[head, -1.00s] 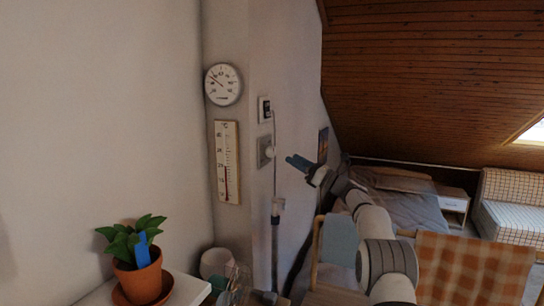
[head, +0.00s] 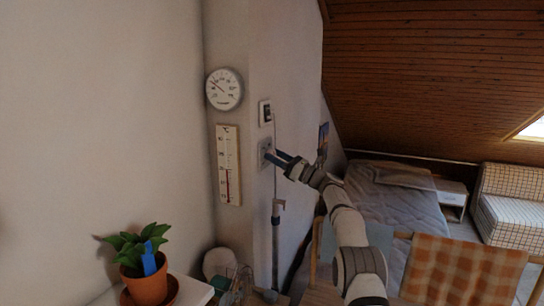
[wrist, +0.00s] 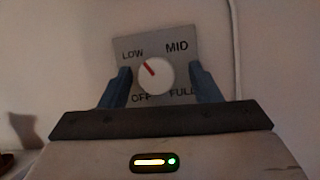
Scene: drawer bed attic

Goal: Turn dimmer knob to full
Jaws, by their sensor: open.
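The dimmer plate (wrist: 182,52) is a grey panel on the wall marked LOW, MID, OFF and FULL. Its round white knob (wrist: 158,78) has a red pointer that slants up and left, toward LOW. In the head view the plate (head: 263,148) shows edge-on, and its knob is hidden by my gripper (head: 276,158). In the wrist view my gripper (wrist: 159,75) is open, with one blue finger on each side of the knob. I cannot tell whether the fingers touch it.
A small thermostat-like box (head: 265,113) sits above the plate. A thin vertical pole (head: 276,230) and a cable run close to the plate. A round dial (head: 224,90) and a thermometer (head: 228,165) hang to the left. A potted plant (head: 146,285) stands lower left.

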